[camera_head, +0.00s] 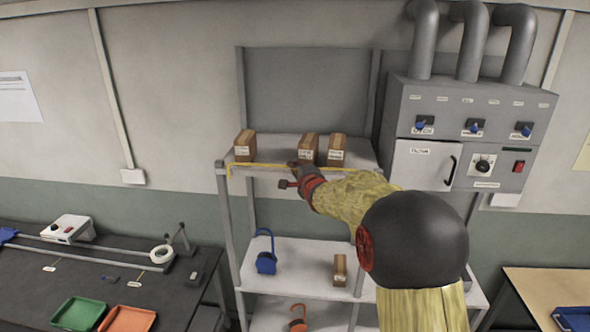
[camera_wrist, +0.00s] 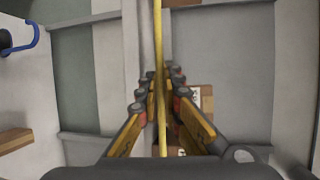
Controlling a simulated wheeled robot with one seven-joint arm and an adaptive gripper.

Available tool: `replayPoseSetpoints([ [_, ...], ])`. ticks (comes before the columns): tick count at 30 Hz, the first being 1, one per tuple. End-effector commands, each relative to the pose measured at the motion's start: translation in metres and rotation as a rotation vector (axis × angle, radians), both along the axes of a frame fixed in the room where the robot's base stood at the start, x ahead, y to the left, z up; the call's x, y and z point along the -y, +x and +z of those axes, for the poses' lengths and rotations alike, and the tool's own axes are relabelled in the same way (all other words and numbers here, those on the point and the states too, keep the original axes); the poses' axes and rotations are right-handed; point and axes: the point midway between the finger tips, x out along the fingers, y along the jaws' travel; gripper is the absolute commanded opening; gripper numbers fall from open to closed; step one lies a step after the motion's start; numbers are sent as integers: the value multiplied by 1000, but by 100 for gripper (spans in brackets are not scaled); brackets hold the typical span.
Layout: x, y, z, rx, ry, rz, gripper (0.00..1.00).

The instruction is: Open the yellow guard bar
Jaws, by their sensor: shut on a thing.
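The yellow guard bar (camera_head: 258,165) runs along the front edge of the top shelf (camera_head: 275,143), with a short bent end at the left post.
Cardboard boxes stand on the top shelf: one at left (camera_head: 245,146), two near my gripper (camera_head: 309,148). Lower shelves hold a blue item (camera_head: 266,262), another box (camera_head: 340,270) and an orange item (camera_head: 298,318). A grey control cabinet (camera_head: 470,130) is right; a dark workbench (camera_head: 130,285) is left.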

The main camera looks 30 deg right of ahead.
Motion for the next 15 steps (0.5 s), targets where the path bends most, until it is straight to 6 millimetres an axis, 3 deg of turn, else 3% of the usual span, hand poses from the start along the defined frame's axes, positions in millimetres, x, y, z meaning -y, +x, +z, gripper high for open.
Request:
replayPoseSetpoints([
  [15, -2, -3, -6, 33, -23, 0, 0],
])
